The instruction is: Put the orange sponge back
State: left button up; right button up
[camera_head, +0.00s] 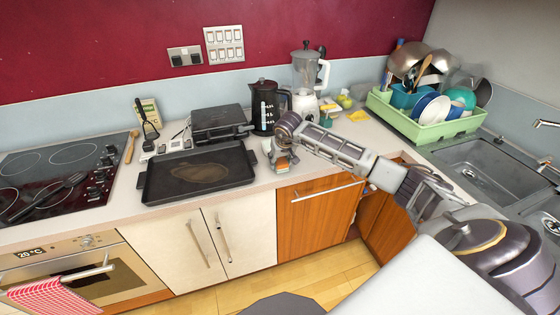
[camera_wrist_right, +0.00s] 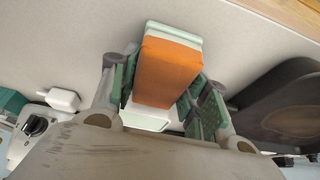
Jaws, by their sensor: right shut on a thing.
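The orange sponge (camera_wrist_right: 168,70) is an orange block with a pale layer along its edge. In the right wrist view it sits between the green-padded fingers of my right gripper (camera_wrist_right: 160,88), which is shut on it. In the head view my right gripper (camera_head: 283,162) points down at the counter's front edge, just right of the black tray, and mostly hides the sponge. I cannot tell whether the sponge touches the counter. My left gripper is not in view.
The black tray (camera_head: 197,178) lies left of my right gripper. Behind it stand a black kettle (camera_head: 264,108) and a white blender (camera_head: 304,90). A green dish rack (camera_head: 410,128) full of dishes stands beside the sink (camera_head: 480,165).

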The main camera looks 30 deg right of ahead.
jog(key=shift+f, duration=0.25)
dwell(0.5)
jog(key=o, duration=0.6)
jog(key=shift+f, duration=0.1)
jog(key=shift+o, duration=0.9)
jog(key=shift+o, duration=0.7)
jog(key=o, duration=0.6)
jog(key=shift+c, duration=0.2)
jog(key=shift+r, duration=0.3)
